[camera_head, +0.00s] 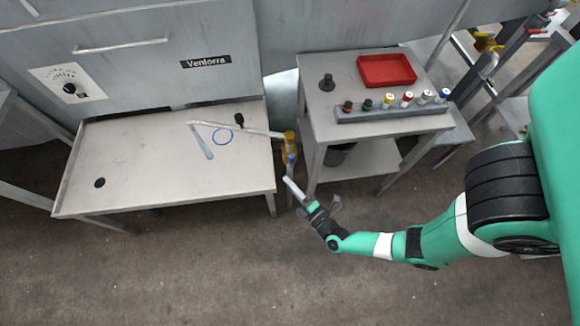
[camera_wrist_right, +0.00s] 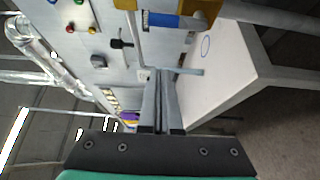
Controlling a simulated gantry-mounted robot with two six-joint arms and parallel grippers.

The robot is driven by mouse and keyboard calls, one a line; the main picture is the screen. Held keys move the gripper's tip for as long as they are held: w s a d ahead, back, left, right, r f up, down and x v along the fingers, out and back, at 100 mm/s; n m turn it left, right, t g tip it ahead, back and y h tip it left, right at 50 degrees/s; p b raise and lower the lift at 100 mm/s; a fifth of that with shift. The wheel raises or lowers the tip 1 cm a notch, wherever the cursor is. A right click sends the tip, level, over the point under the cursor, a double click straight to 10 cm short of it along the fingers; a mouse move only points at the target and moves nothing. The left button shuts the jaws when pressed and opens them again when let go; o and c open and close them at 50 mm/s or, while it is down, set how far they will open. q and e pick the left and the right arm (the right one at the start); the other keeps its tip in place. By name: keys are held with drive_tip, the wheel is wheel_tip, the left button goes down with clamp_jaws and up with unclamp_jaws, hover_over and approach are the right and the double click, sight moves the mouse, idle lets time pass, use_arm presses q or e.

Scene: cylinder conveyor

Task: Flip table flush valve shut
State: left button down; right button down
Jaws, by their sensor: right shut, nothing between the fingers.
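The flush valve, a brass-yellow fitting (camera_head: 290,142), sits at the gap between the left table and the right bench. Its blue lever (camera_head: 291,159) hangs below the brass body in the head view. In the right wrist view the blue lever (camera_wrist_right: 161,19) lies beside the brass body (camera_wrist_right: 204,14) near the top edge. My right gripper (camera_head: 288,181) is just below the lever, its fingers pointing up toward it. In the right wrist view its fingers (camera_wrist_right: 165,72) are together and empty; contact with the lever cannot be told. My left gripper is not in view.
A pipe (camera_head: 240,130) runs from the valve over the left table (camera_head: 120,150), where a blue ring (camera_head: 223,137) is marked. The right bench (camera_head: 325,115) carries a red tray (camera_head: 386,70) and a rack (camera_head: 385,114) of several capped vials. Floor in front is clear.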

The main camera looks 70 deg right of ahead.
sight(291, 167)
drive_tip(key=w+d+b, duration=0.2)
drive_tip(key=d+b, duration=0.2)
drive_tip(key=d, duration=0.2)
drive_tip(key=shift+s+a, duration=0.1)
idle(0.4)
drive_tip(key=shift+s+m+b, duration=0.15)
drive_tip(key=shift+m+b, duration=0.15)
drive_tip(key=shift+b, duration=0.25)
